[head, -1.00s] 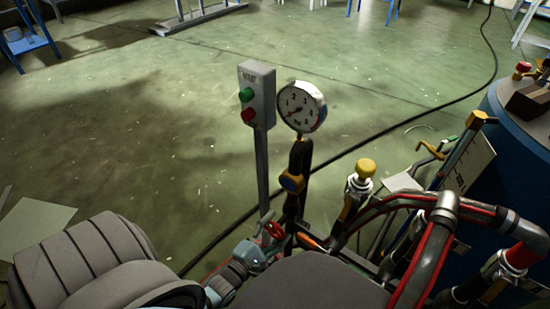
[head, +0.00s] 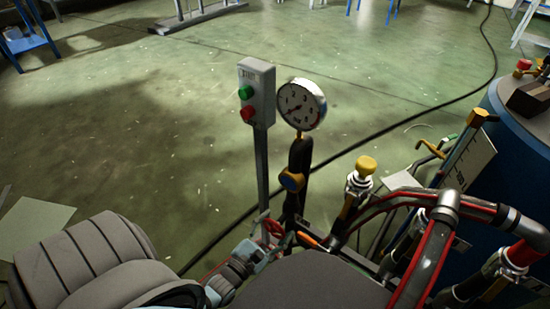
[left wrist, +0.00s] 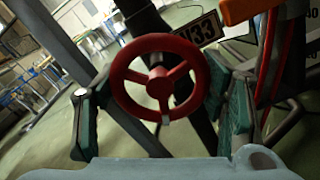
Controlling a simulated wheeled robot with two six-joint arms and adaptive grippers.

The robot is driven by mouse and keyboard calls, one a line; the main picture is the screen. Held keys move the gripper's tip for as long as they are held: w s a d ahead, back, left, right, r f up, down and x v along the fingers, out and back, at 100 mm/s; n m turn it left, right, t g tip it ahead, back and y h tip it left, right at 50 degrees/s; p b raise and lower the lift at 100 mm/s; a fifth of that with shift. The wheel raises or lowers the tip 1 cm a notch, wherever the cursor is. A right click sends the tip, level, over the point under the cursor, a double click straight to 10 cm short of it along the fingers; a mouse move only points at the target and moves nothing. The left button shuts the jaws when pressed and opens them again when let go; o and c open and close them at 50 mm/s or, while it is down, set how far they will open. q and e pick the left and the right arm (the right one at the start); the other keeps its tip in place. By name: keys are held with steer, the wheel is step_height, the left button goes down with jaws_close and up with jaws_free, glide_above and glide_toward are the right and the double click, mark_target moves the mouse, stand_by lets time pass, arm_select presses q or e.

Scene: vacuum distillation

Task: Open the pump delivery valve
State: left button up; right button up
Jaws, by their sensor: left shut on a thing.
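The valve's red handwheel (head: 273,229) sits low in the middle of the head view, near the foot of the grey post. In the left wrist view the red handwheel (left wrist: 160,76) shows face-on with its three spokes. My left gripper (head: 255,248) is at the wheel, with its teal fingers on either side of the rim. In the left wrist view the left gripper (left wrist: 163,108) has one finger at each side of the wheel and is shut on it. The valve body behind the wheel is mostly hidden. My right gripper is not in view.
A grey switch box (head: 257,92) with green and red buttons stands on a post. A round pressure gauge (head: 301,104) is beside it on a dark pipe. Red and black hoses (head: 420,240) and a blue tank (head: 515,140) crowd the right. The floor beyond is mostly clear.

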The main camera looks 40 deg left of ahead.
arm_select(q)
steer(key=o, duration=1.2)
steer(key=s, duration=1.2)
steer(key=shift+d, duration=0.15)
